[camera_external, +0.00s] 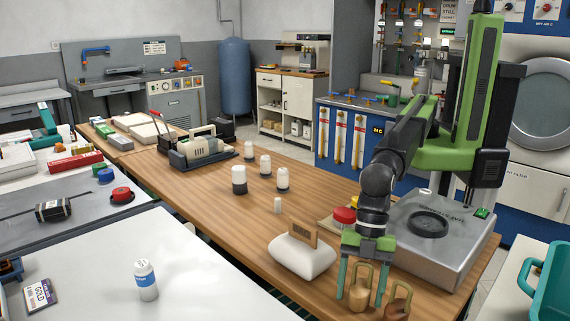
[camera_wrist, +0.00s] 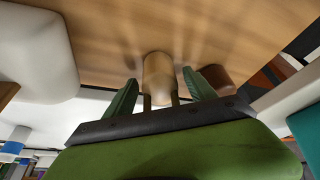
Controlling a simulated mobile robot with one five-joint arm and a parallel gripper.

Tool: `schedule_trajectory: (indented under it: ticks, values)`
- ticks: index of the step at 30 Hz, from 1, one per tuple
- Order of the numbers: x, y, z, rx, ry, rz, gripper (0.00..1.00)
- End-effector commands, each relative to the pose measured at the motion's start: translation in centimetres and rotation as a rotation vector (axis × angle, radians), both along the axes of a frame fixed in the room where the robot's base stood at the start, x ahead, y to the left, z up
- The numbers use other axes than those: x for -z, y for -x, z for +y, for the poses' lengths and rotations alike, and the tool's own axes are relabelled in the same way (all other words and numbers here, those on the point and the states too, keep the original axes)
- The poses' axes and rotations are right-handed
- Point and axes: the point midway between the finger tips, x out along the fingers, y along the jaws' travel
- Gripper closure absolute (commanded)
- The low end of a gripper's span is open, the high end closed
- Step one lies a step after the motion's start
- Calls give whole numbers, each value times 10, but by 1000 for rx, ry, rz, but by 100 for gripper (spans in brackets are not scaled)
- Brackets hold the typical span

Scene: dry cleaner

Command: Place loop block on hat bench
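A tan block with an upright loop (camera_external: 359,297), likely the loop block, stands on the long wooden bench (camera_external: 205,205), likely the hat bench. My gripper (camera_external: 360,299) points down with its green fingers on either side of this block. In the wrist view the tan block (camera_wrist: 158,72) sits between the two fingers, with gaps on both sides, so the gripper is open. A darker brown looped block (camera_external: 397,306) stands just to the right. It shows partly behind the right finger in the wrist view (camera_wrist: 217,77).
A white cushion (camera_external: 302,260) with a wooden piece (camera_external: 303,234) on top lies left of my gripper. A metal unit (camera_external: 440,250) and a red-topped item (camera_external: 345,215) stand behind. Several black-and-white bottles (camera_external: 239,180) stand farther back. The bench's middle left is mostly clear.

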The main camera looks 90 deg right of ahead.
Motion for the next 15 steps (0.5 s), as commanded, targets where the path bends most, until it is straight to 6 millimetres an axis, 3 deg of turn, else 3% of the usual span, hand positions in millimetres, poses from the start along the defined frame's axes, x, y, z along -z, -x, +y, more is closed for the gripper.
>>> schedule_trajectory:
  ticks: [8,15]
  values:
    - [-7,0,0,0,0,0,36]
    - [-45,5,-14,0,0,0,36]
